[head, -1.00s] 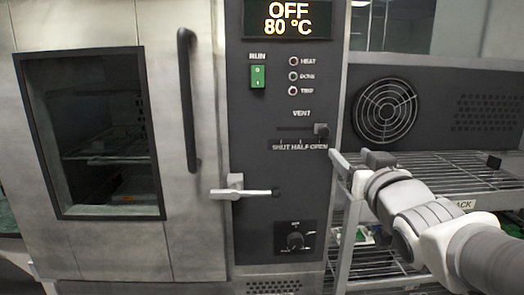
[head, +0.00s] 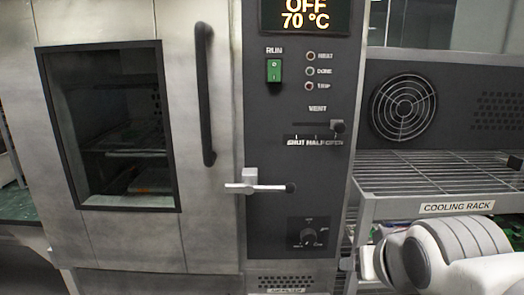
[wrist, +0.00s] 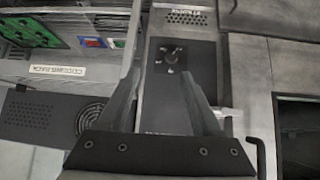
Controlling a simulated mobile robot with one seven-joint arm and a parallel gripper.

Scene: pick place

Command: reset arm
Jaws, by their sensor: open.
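My gripper (wrist: 160,92) shows in the wrist view with its two fingers apart and nothing between them. Beyond the fingers is the dark control panel of the oven, with its round knob (wrist: 171,57). In the head view my arm is at the lower right, in front of the cooling rack (head: 456,207); the gripper itself cannot be made out there. The wrist view is turned upside down relative to the head view.
The oven (head: 200,240) stands at left and centre, its door shut and the lever handle (head: 250,187) horizontal. Its display (head: 305,16) reads OFF, 70 °C. The vent slider (head: 337,126) is at the right end. The rack's upper shelf is bare. A green board (wrist: 25,28) lies lower.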

